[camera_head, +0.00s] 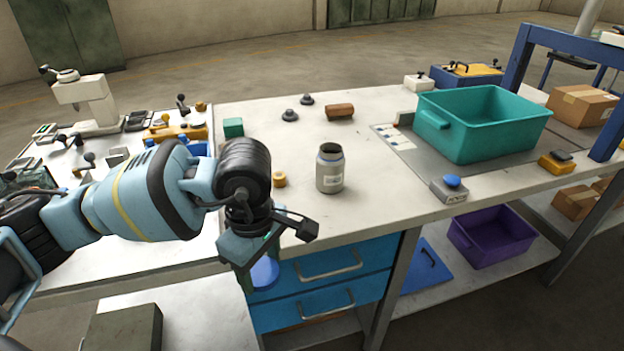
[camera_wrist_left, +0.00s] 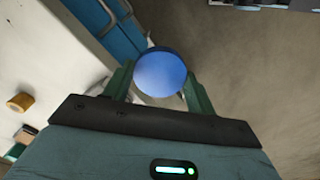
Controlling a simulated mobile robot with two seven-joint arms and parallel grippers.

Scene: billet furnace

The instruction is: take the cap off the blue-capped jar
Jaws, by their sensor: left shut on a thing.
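The jar (camera_head: 330,170) stands upright and uncapped on the white table, a grey jar with a pale label and a dark open mouth. My left gripper (camera_head: 262,274) is in front of the table's front edge, to the left of the jar and apart from it. It is shut on the round blue cap (camera_head: 265,272). In the left wrist view the cap (camera_wrist_left: 160,72) sits between the two green fingers of the gripper (camera_wrist_left: 160,85). My right gripper is in neither view.
A teal bin (camera_head: 478,128) stands at the right of the table, with a blue push button (camera_head: 452,184) before it. A small yellow-brown piece (camera_head: 279,179) lies left of the jar. Blue drawers (camera_head: 325,285) are below the tabletop, close to my left gripper.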

